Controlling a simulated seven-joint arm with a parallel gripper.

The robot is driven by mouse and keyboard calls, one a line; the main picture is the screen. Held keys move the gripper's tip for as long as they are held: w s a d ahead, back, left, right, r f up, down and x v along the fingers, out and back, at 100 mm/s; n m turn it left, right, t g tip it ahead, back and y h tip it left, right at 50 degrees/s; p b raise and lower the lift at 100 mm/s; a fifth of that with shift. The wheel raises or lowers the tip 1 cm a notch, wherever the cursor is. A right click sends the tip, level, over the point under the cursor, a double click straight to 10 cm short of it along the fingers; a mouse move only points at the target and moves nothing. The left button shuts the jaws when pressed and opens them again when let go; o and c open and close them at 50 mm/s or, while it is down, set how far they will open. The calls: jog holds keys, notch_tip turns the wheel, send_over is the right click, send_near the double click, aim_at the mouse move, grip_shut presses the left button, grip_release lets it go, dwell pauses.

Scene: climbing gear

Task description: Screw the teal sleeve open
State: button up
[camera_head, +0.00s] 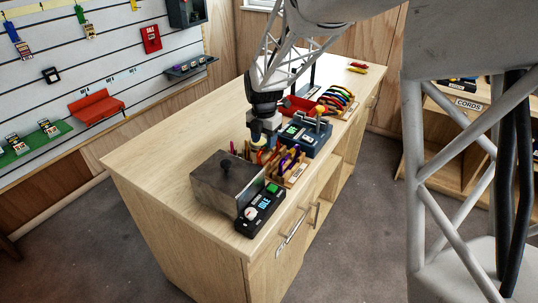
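My gripper (257,146) points down over the front part of the wooden counter (160,155). It is just behind a small wooden rack (297,177) with purple and orange gear (288,160) that looks like carabiners. The gripper is small here, and I cannot tell whether its fingers are open or shut, or touching anything. I cannot pick out a teal sleeve; it may be too small or hidden by the gripper and rack.
A grey metal box (222,182) with a dark knob and a black device with a green button (260,208) stand at the near end. A blue-grey device (306,133) and a row of colourful carabiners (338,99) lie farther back. The counter's left side is clear.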

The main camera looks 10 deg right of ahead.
jog(key=shift+r, duration=0.3)
dwell(0.4)
jog(key=shift+s+d, duration=0.5)
jog(key=shift+f, duration=0.15)
jog(key=shift+f, duration=1.3)
jog(key=shift+w+a, duration=0.45)
jog(key=shift+a, duration=0.1)
dwell(0.4)
jog(key=shift+r, duration=1.45)
dwell(0.4)
